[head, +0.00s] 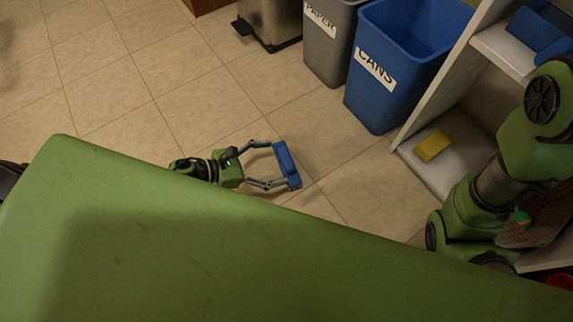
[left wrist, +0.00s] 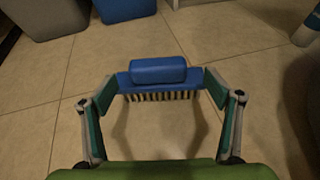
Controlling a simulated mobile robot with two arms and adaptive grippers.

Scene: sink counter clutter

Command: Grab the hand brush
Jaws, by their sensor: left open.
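The hand brush (head: 287,165) is blue, with a block-shaped handle and a row of pale bristles. It also shows in the left wrist view (left wrist: 158,72), with its bristles facing my gripper. My left gripper (head: 283,164) is low over the tiled floor, its fingers spread wide. In the left wrist view my left gripper (left wrist: 162,88) has one fingertip at each end of the brush. I cannot tell whether the fingertips touch it, or whether the brush rests on the floor. My right arm shows at the right of the head view, but its gripper is not seen.
A blue bin (head: 385,105) marked CANS, a grey bin (head: 322,55) marked PAPER and a metal pedal bin (head: 272,22) stand behind. A white shelf unit at right holds a yellow sponge (head: 432,146) and blue items (head: 540,35). Floor around the brush is clear.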

